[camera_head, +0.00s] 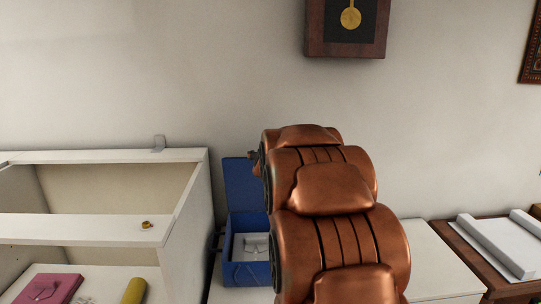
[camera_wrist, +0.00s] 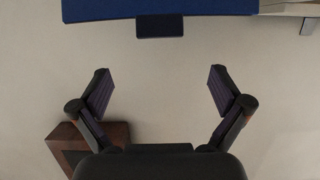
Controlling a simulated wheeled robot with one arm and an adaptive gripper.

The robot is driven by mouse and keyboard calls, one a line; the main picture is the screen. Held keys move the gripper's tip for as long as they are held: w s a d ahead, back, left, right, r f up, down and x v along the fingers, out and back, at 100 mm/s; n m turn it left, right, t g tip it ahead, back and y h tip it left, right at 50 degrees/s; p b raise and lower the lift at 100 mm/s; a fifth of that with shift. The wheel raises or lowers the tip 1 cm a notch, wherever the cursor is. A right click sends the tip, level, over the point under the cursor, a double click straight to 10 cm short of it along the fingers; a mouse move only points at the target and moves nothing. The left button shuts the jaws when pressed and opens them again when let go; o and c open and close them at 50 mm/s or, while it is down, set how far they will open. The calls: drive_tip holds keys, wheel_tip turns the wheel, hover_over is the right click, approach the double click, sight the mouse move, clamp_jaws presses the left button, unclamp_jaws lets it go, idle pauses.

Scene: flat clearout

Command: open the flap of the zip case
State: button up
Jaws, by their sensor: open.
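The blue zip case (camera_head: 234,272) stands on a white surface in the head view, with pale contents visible inside. Its blue flap (camera_head: 241,186) stands raised at the back of the case, near the wall. My copper arm covers the right part of case and flap. In the wrist view the flap (camera_wrist: 100,9) is a blue band along the top edge, with a dark tab (camera_wrist: 160,26) on its edge. My gripper (camera_wrist: 161,75) is open and empty, its fingers apart and clear of the tab. In the head view my arm hides most of the gripper.
An open white box (camera_head: 190,190) stands left of the case, with a pink item (camera_head: 50,288) and a yellow cylinder (camera_head: 134,291) at its front. A wooden tray (camera_head: 460,233) with white pieces is at right.

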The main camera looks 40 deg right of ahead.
drive_tip(key=shift+s+a+r, duration=0.1)
drive_tip(key=shift+s+a, duration=0.35)
drive_tip(key=shift+s, duration=0.05)
drive_tip(key=shift+c, duration=0.4)
drive_tip(key=shift+c, duration=0.8)
drive_tip(key=f+h+b, duration=0.1)
drive_tip(key=f, duration=0.1)
drive_tip(key=d+f+h+b, duration=0.1)
drive_tip(key=f+b, duration=0.1)
drive_tip(key=s+d+f+m+t+h+b, duration=0.1)
drive_tip(key=f+b, duration=0.1)
drive_tip(key=shift+f, duration=0.2)
drive_tip(key=c, duration=0.8)
drive_tip(key=a+f+t+b, duration=0.1)
drive_tip(key=a+f+t+h+b, duration=0.1)
drive_tip(key=b, duration=0.1)
drive_tip(key=a+f+t+b, duration=0.1)
drive_tip(key=shift+s+f+n+t+h+b, duration=0.2)
drive_tip(key=shift+f+n+t+h+b, duration=0.1)
drive_tip(key=shift+n+t+b, duration=0.1)
clamp_jaws()
drive_tip(key=p+x, duration=0.4)
drive_tip(key=x, duration=0.9)
drive_tip(key=shift+w+a+r+t, duration=0.2)
drive_tip(key=shift+w+r+t, duration=0.15)
drive_tip(key=shift+r, duration=0.1)
